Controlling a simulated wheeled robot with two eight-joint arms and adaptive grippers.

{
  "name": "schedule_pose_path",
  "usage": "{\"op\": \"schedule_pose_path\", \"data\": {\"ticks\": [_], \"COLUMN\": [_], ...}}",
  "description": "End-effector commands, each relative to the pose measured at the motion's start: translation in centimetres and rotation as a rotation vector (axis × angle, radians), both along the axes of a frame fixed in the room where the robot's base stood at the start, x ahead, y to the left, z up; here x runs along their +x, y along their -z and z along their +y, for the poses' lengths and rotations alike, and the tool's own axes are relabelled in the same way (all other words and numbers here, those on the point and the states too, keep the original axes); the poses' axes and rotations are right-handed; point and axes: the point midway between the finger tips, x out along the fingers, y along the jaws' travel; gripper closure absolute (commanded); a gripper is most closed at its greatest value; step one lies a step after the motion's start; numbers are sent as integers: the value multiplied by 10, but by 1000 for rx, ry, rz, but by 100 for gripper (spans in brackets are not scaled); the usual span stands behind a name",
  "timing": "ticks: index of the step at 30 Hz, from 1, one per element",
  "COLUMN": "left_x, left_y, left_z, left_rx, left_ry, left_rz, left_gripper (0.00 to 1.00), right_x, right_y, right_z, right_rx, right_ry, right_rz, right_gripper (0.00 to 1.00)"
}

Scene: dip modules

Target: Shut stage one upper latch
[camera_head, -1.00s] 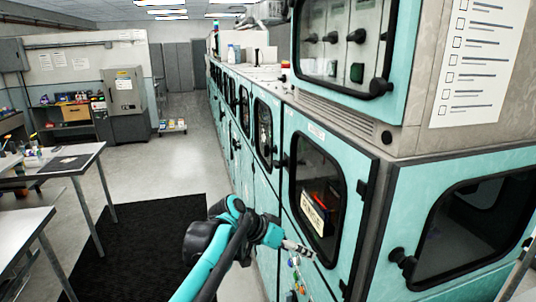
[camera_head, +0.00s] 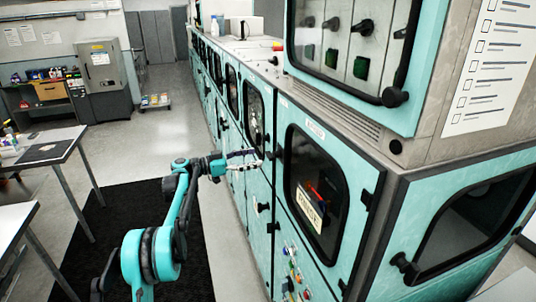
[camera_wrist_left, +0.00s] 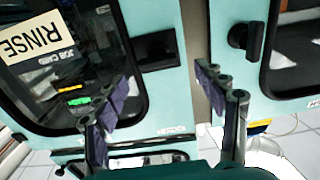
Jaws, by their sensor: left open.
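My left gripper (camera_head: 250,160) is open and empty, in front of the teal cabinet row, left of the door with the RINSE sign. In the left wrist view, its two fingers (camera_wrist_left: 170,115) stand apart with purple pads. A black latch (camera_wrist_left: 157,48) on the RINSE door's edge and a black knob (camera_wrist_left: 245,38) on the neighbouring panel lie beyond the fingertips, apparently untouched. In the head view, black handles show at the door's upper left (camera_head: 277,153) and lower left (camera_head: 272,227). I cannot tell which latch is stage one's upper one. My right gripper is not in view.
The RINSE sign (camera_head: 309,209) shows behind the door window. Coloured buttons (camera_head: 292,268) sit below. A glazed upper cabinet (camera_head: 420,75) stands above right. Tables (camera_head: 70,138) stand at left; the dark floor mat (camera_head: 120,215) lies between.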

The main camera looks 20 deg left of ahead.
Motion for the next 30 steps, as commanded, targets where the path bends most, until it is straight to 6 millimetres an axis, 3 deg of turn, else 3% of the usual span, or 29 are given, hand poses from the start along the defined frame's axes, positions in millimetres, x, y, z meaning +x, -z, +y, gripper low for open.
{"op": "schedule_pose_path", "data": {"ticks": [9, 22, 27, 28, 30], "left_x": [28, 36, 36, 36, 36], "left_y": [0, 0, 0, 0, 0], "left_z": [-44, -54, -54, -54, -54], "left_rx": [1, 0, 0, 0, 0], "left_ry": [2, 0, 0, 0, 0], "left_rz": [3, 4, 4, 4, 4], "left_gripper": [29, 29, 74, 80, 80], "right_x": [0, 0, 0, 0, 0], "right_y": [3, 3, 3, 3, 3], "right_z": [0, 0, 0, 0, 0], "right_rx": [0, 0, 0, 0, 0], "right_ry": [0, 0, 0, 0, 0], "right_rz": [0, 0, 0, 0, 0], "right_gripper": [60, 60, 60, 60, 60]}}
